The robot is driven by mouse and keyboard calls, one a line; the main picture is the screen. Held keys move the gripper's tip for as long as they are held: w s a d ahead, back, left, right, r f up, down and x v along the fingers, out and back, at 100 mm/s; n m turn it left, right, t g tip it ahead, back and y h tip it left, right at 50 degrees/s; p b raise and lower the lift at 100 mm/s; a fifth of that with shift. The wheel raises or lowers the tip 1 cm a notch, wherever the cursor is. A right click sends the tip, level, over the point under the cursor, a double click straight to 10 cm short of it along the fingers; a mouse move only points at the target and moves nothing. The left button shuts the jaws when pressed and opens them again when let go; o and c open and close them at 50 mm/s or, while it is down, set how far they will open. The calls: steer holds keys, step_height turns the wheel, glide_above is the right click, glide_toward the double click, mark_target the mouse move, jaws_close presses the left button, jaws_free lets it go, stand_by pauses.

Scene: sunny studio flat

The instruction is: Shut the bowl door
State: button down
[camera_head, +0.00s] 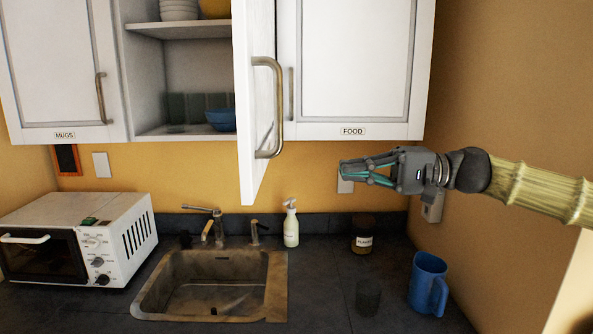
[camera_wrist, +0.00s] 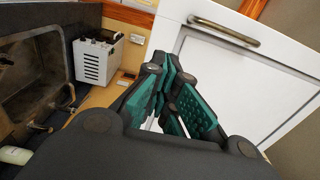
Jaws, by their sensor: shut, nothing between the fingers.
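The bowl door (camera_head: 253,40) is a white cupboard door that stands open, swung out and seen almost edge-on in the head view. Its curved metal handle (camera_head: 276,107) faces right. In the wrist view a white door panel (camera_wrist: 225,80) with a metal handle (camera_wrist: 223,31) fills the right side. My gripper (camera_head: 345,173) is shut and empty, to the right of the door and lower than its handle, pointing left. In the head view a gap shows between it and the door. The fingers (camera_wrist: 172,95) hide part of the panel in the wrist view.
The open cupboard holds a blue bowl (camera_head: 221,119) and white bowls (camera_head: 179,10). The food door (camera_head: 360,60) and mugs door (camera_head: 60,70) are closed.

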steer(key=p, duration=0.5)
glide_toward(261, 170)
steer(key=a, duration=0.5)
steer(key=shift+w+a+r, duration=0.1)
steer(key=shift+w, duration=0.2)
steer(key=shift+a+p, duration=0.6)
steer(key=shift+a, duration=0.3)
